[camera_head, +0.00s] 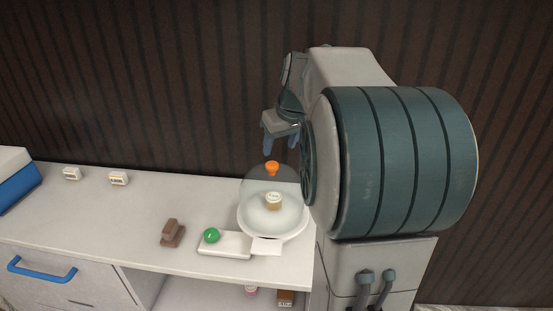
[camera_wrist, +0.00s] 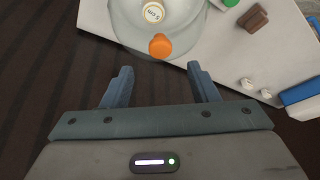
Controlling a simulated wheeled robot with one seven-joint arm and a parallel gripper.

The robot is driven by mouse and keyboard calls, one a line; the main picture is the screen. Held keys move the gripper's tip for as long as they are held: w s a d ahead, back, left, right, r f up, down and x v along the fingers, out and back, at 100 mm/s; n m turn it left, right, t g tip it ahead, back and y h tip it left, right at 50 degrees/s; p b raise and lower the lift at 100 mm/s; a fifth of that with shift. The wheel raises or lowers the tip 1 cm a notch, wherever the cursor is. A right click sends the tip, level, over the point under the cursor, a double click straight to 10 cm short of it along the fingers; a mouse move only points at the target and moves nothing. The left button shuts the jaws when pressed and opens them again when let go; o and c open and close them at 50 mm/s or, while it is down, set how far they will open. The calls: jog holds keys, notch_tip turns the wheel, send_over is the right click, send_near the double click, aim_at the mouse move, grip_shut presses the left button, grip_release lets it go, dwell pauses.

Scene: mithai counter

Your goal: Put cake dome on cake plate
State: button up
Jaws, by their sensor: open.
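The clear cake dome (camera_head: 256,185) has an orange knob (camera_head: 272,168) on top. It appears to stand over the white cake plate (camera_head: 251,224), with a small cream-coloured item with a label (camera_head: 273,201) showing through it. I cannot tell whether the dome's rim sits fully on the plate, as my arm hides the right side. My gripper (camera_head: 281,138) is open and empty above the knob, apart from it. In the wrist view, the open fingers (camera_wrist: 161,88) point towards the orange knob (camera_wrist: 160,45), and the clear dome (camera_wrist: 128,22) lies beyond them.
Two small labelled items (camera_head: 118,178) stand at the back left. A blue and white box (camera_head: 18,185) is at the far left. The counter's left middle is clear.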

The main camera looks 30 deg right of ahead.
jog(key=s+a+f, duration=0.5)
jog(key=s+a, duration=0.3)
jog(key=s, duration=0.2)
jog(key=s+a+f+g, duration=0.1)
jog(key=s+a+f, duration=0.4)
jog(key=s+a, duration=0.3)
jog(key=s, duration=0.3)
jog(key=shift+s, duration=0.25)
jog(key=shift+c, duration=0.3)
